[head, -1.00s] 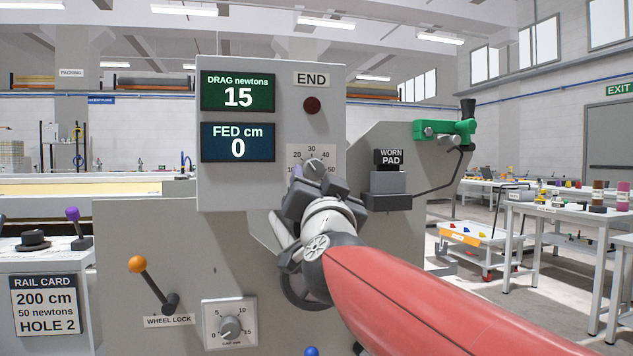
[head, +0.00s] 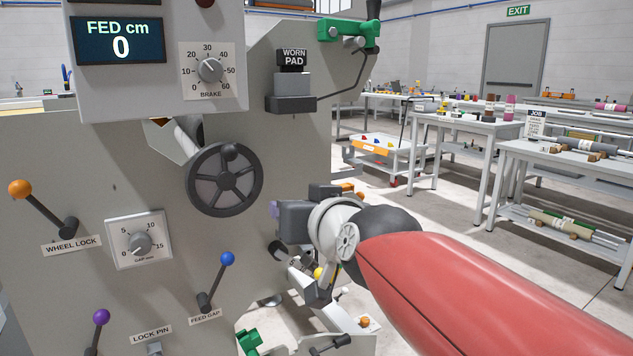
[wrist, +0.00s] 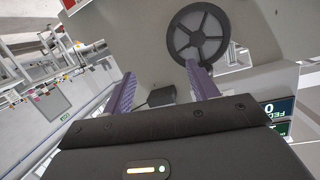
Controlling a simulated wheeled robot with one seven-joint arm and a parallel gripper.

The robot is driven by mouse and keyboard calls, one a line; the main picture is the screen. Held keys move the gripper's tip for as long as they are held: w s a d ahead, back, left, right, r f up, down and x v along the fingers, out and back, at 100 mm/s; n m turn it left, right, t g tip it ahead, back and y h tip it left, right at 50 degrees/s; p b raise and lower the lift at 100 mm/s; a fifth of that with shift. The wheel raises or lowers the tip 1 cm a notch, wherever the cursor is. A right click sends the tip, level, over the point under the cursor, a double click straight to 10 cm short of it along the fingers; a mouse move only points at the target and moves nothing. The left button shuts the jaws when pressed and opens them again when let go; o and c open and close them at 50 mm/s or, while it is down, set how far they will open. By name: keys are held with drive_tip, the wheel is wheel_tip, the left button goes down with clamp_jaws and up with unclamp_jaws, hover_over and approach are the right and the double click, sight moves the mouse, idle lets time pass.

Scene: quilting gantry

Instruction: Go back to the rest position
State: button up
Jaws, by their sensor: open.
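My gripper (wrist: 162,88) is open and empty in the wrist view, its two purple fingers apart. In the head view my gripper (head: 274,210) is seen from behind, to the right of the black handwheel (head: 224,181), with only a bit of purple finger showing. It is clear of the brake knob (head: 209,69) on the grey control box. The handwheel also shows beyond the fingers in the wrist view (wrist: 198,34).
The worn pad block (head: 292,85) and green clamp (head: 348,33) stand above. Open floor and workbenches (head: 565,160) lie right.

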drive_tip(key=s+d+f+m+g+h, duration=0.1)
drive_tip(key=s+d+f+g+h, duration=0.2)
drive_tip(key=s+d+f, duration=0.6)
drive_tip(key=s+d+f+m+g+h, duration=0.2)
drive_tip(key=s+d+f+g, duration=0.3)
drive_tip(key=s+d+f, duration=0.4)
wheel_tip(320, 180, down, 5)
drive_tip(key=shift+d+f+h, duration=0.2)
drive_tip(key=shift+d+h, duration=0.35)
drive_tip(key=shift+h, duration=0.25)
drive_tip(key=shift+w, duration=0.1)
idle(0.4)
